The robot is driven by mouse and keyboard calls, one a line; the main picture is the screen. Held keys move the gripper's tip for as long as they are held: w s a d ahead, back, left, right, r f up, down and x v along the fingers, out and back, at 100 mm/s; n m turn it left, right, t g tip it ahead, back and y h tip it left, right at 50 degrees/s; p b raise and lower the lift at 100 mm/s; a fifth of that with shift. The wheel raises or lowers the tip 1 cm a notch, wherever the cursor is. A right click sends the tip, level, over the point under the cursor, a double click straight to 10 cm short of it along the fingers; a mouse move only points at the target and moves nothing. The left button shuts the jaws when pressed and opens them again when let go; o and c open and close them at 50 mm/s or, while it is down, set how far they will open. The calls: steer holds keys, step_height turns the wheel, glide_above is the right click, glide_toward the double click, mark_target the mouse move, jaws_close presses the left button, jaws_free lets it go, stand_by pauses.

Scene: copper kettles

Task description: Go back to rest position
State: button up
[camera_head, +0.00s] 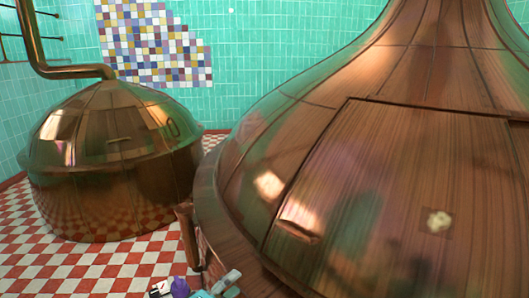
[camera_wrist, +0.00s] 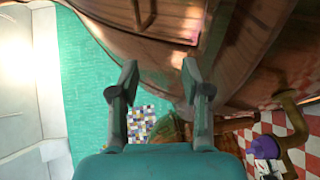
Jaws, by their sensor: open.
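My gripper (camera_wrist: 159,72) shows in the wrist view with its two fingers spread wide apart. Nothing is between the fingers, and the gripper is empty. The side of a large copper kettle (camera_wrist: 160,40) fills the upper part of that view behind the fingertips. I cannot tell how far the tips are from it. In the head view the large copper kettle (camera_head: 400,170) takes up the right half. It has a panel with a bright handle-like piece (camera_head: 298,217) and a small pale spot (camera_head: 438,221).
A smaller copper kettle (camera_head: 115,160) with a bent pipe (camera_head: 70,71) stands at the left. The red and white checkered floor (camera_head: 60,262) is open in front of it. The green tiled wall (camera_head: 300,55) carries a mosaic patch (camera_head: 155,45).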

steer(key=s+d+f+n+y, duration=0.1)
steer(key=s+d+f+y, duration=0.15)
steer(key=d+f, duration=0.5)
steer(key=s+d+f+n+y, duration=0.15)
steer(key=s+d+f, duration=0.3)
steer(key=f, duration=0.55)
steer(key=s+d+f+m+y, duration=0.1)
steer(key=s+d+f+y, duration=0.1)
steer(key=s+d+f, duration=0.35)
steer(key=s+d+f+m+y, duration=0.1)
steer(key=s+d+f+y, duration=0.2)
steer(key=s, duration=0.5)
steer(key=s+d+r+m+y, duration=0.1)
steer(key=s+d+r+m, duration=0.1)
steer(key=s, duration=0.6)
steer(key=s+d+r+m+y, duration=0.1)
steer(key=s+d+r+m, duration=0.1)
steer(key=s, duration=0.6)
steer(key=s+d+r+m+t+h, duration=0.1)
steer(key=s+d+r+m, duration=0.1)
steer(key=s+r+m, duration=0.5)
steer(key=s+r, duration=0.5)
steer(key=r, duration=0.3)
steer(key=shift+s+d+t, duration=0.3)
steer(key=shift+s+d, duration=0.1)
